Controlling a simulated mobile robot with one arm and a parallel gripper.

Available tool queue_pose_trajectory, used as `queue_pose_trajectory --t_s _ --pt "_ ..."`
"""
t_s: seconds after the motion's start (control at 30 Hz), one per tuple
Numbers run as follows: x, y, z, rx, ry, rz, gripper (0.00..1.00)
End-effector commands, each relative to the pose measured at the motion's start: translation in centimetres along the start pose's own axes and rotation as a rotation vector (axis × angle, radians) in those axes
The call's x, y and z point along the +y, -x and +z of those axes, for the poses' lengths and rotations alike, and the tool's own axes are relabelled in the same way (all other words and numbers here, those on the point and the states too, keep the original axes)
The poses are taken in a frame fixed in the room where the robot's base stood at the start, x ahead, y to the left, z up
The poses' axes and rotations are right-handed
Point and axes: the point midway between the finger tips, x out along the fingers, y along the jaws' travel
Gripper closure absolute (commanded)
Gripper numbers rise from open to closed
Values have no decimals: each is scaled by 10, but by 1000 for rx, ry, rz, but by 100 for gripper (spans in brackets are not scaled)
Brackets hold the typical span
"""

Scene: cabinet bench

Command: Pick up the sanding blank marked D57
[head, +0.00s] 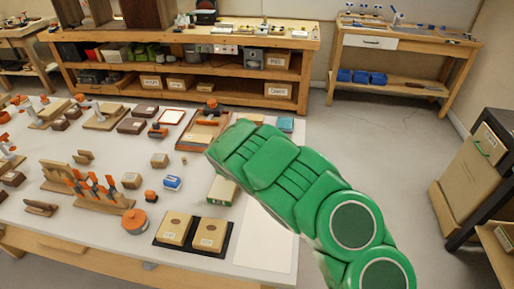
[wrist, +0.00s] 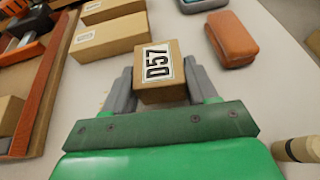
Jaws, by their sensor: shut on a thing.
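The sanding blank marked D57 (wrist: 157,64) is a small tan block with a white label on its upper face. It sits between the two grey fingers of my gripper (wrist: 161,86) in the wrist view. The fingers are shut on it, one on each side. Whether it is clear of the table cannot be told. In the head view my green arm hides the blank and the fingers.
In the wrist view, longer tan blocks (wrist: 108,38) lie beyond the blank at left, an orange-brown block (wrist: 232,38) at right, and an orange-rimmed tray (wrist: 42,85) at far left. In the head view a black tray (head: 228,242) holds two labelled blocks.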

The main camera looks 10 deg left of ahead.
Motion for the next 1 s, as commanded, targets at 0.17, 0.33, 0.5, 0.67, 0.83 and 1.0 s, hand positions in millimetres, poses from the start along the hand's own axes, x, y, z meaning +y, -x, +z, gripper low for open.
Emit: queue_pose_trajectory --t_s 0.17,0.33,0.5,0.67,0.83,1.0 --pt "0 8 22 -4 1 1 74" --pt "-4 25 33 -6 3 3 74" --pt "-9 42 42 -4 3 3 74" --pt "-16 58 52 -6 3 0 74" --pt "-20 72 59 -5 3 0 74" --pt "-24 87 61 -3 4 4 74"
